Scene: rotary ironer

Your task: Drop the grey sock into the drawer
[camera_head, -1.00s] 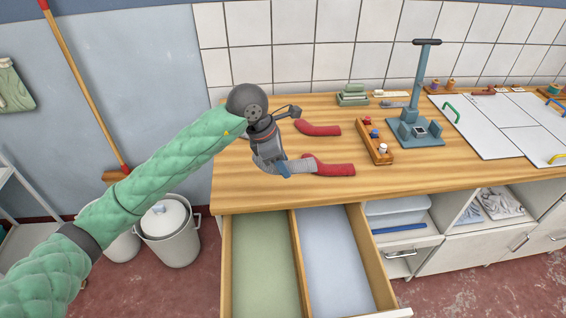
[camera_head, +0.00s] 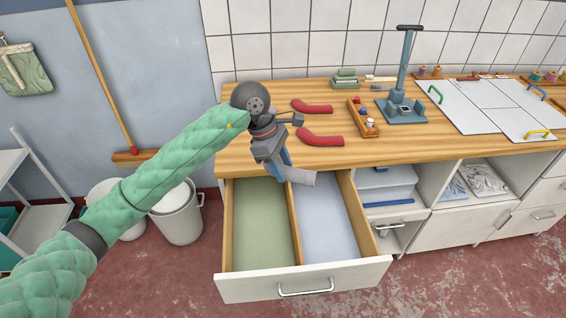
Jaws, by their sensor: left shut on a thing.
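My left gripper (camera_head: 284,171) is shut on the grey sock (camera_head: 301,177) and holds it over the open drawer (camera_head: 222,240). The sock hangs out to the right of the fingers, above the back of the drawer near its divider. The drawer has a green-floored left compartment (camera_head: 262,225) and a pale blue right compartment (camera_head: 326,222); both look empty. Two red socks (camera_head: 312,107) (camera_head: 321,138) lie on the wooden worktop (camera_head: 240,155), to the right of my left arm. My right gripper is not in view.
A wooden rack with pegs (camera_head: 362,117) and a blue press stand (camera_head: 403,108) stand on the worktop. White boards with coloured handles (camera_head: 490,105) lie at the right. A bin (camera_head: 178,215) and a broom (camera_head: 105,85) are at the left.

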